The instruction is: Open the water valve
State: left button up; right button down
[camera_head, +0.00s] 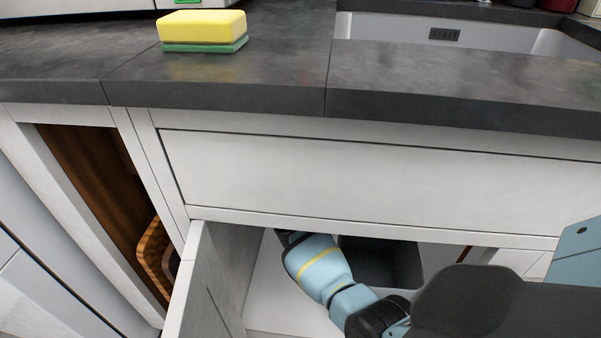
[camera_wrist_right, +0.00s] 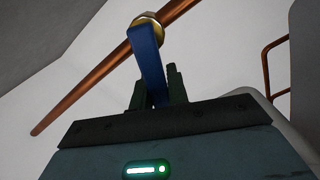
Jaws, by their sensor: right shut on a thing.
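The water valve shows in the right wrist view as a blue lever handle (camera_wrist_right: 151,62) on a brass-coloured fitting (camera_wrist_right: 146,20), set on a copper pipe (camera_wrist_right: 95,79). The lever hangs down from the fitting at a wide angle to the pipe. My right gripper (camera_wrist_right: 156,90) is shut on the lower end of the lever. In the head view my right arm reaches into the open cabinet under the counter, and the gripper is mostly hidden behind the upper cabinet edge. The valve is hidden there. My left gripper is not in view.
The cabinet's open door (camera_head: 196,290) stands left of my arm. A dark bin (camera_head: 395,262) is inside to the right. The drawer-like front panel (camera_head: 350,185) is above. A second copper pipe (camera_wrist_right: 268,62) shows at right. A sponge (camera_head: 203,30) lies on the counter (camera_head: 270,70) near the sink (camera_head: 490,36).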

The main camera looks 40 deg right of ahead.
jog(key=shift+w+a+f+m+b, duration=0.15)
jog(key=shift+f+m+b, duration=0.4)
jog(key=shift+m+b, duration=0.4)
jog(key=shift+m, duration=0.25)
jog(key=c, duration=1.4)
grip_release()
jog(key=shift+o, duration=0.2)
jog(key=shift+r, duration=0.1)
jog(key=shift+a, duration=0.1)
jog(key=p+v, duration=0.2)
jog(key=v, duration=0.5)
jog(key=shift+s+a, duration=0.2)
jog(key=shift+a, duration=0.05)
